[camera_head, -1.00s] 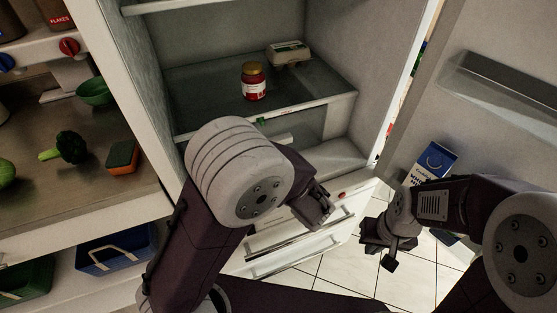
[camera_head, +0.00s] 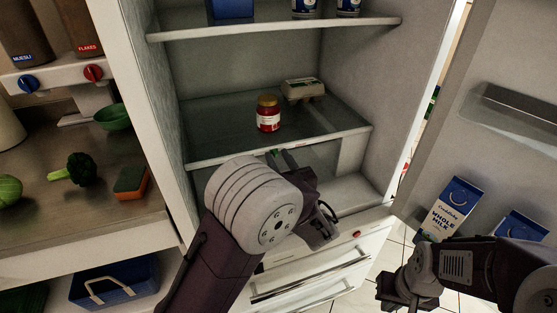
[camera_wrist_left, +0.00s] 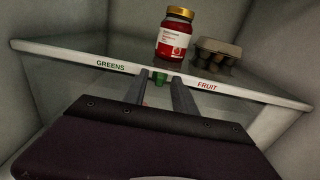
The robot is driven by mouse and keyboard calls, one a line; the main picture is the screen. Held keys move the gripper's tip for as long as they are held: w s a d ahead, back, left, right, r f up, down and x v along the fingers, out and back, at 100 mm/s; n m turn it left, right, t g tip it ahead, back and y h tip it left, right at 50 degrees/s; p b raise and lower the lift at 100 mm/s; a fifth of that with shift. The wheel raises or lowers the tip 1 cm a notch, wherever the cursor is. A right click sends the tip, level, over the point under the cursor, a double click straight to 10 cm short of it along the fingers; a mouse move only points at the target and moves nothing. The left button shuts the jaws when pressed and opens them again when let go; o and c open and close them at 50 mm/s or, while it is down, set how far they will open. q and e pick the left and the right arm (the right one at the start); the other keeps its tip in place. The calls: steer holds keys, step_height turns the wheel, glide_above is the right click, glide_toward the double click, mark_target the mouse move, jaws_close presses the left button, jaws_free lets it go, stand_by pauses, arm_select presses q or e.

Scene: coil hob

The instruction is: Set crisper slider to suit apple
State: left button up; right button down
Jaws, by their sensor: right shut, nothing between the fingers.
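The green slider knob (camera_wrist_left: 160,77) sits on the white front edge of the crisper shelf (camera_wrist_left: 255,95), about midway between the word GREENS on the left and FRUIT on the right. My left gripper (camera_wrist_left: 160,88) reaches to that edge, one finger on each side of the knob; they look apart, with small gaps beside it. In the head view my left gripper (camera_head: 284,157) is partly hidden behind my arm. My right gripper (camera_head: 405,299) is shut and empty, low in front of the fridge door. I cannot make out an apple.
A red jar (camera_head: 268,115) and an egg carton (camera_head: 302,90) stand on the crisper shelf. The open fridge door on the right holds milk cartons (camera_head: 451,208). Drawers (camera_head: 315,275) lie below. A counter (camera_head: 75,228) with broccoli (camera_head: 77,168) and a sponge (camera_head: 131,182) is at left.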

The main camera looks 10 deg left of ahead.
arm_select(q)
jaws_close()
stand_by(1.4)
